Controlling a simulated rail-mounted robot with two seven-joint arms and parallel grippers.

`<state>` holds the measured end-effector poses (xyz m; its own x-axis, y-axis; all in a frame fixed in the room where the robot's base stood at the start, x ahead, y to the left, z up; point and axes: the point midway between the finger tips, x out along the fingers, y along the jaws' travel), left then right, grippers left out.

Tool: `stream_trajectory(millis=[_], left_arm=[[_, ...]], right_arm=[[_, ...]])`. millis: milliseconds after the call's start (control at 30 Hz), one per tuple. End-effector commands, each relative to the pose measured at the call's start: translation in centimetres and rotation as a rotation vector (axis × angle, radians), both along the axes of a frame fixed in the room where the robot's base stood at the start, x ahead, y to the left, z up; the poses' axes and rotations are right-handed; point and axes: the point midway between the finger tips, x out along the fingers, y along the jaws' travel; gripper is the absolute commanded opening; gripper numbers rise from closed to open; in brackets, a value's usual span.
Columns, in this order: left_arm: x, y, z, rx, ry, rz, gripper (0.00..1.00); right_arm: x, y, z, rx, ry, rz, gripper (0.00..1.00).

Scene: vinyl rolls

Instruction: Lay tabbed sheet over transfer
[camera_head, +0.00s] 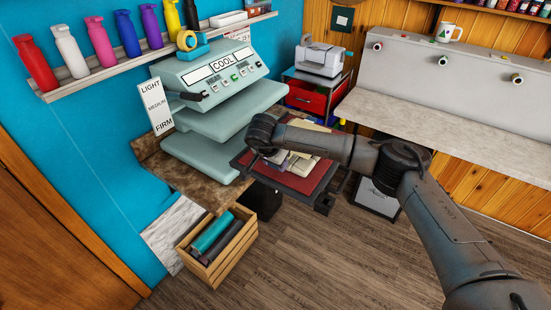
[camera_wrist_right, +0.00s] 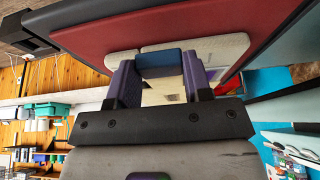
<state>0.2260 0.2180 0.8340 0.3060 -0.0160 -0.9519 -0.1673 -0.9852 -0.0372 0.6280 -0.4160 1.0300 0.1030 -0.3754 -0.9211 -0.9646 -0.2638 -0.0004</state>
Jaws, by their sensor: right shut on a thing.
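My right gripper (camera_wrist_right: 160,68) has its two purple fingers closed on the blue tab (camera_wrist_right: 160,57) of a pale beige sheet (camera_wrist_right: 215,50). The sheet is at the red pad (camera_wrist_right: 110,30) of the press; I cannot tell whether it rests flat on it. In the head view the red pad (camera_head: 314,183) is pulled out in front of the press, and the pale sheet (camera_head: 302,165) shows partly beside my right arm, which hides much of it. I cannot make out the transfer separately. My left gripper is out of view.
The pale green heat press (camera_head: 212,120) stands behind the pad, its display reading COOL. A wooden crate with rolls (camera_head: 216,250) is on the floor at the front left. A red drawer cart with a printer (camera_head: 320,60) stands behind. The floor at the right is clear.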

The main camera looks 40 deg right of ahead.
Motion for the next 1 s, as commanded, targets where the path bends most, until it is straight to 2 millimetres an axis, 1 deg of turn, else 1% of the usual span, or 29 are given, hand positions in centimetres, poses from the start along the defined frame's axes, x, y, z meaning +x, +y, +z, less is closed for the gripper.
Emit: stream_trajectory(millis=[33, 233, 267, 400, 600, 800, 1000], left_arm=[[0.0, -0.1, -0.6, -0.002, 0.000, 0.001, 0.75], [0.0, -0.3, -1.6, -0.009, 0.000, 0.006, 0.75], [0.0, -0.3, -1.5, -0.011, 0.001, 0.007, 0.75], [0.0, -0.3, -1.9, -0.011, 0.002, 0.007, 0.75], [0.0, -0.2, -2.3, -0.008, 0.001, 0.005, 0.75], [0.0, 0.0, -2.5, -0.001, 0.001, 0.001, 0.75], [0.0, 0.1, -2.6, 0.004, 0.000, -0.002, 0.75]], right_arm=[[0.0, 0.0, -0.8, 0.000, 0.001, 0.000, 0.03], [0.0, 0.0, -2.7, 0.000, 0.001, 0.000, 0.03], [0.4, 0.2, -2.4, 0.001, -0.002, 0.000, 0.03], [1.7, 0.5, -2.3, 0.000, -0.002, 0.001, 0.03], [2.9, 0.8, -2.3, 0.000, 0.000, 0.000, 0.03], [3.6, 1.0, -2.3, -0.001, 0.000, 0.000, 0.03], [3.9, 1.1, -2.2, -0.001, 0.000, 0.000, 0.03]])
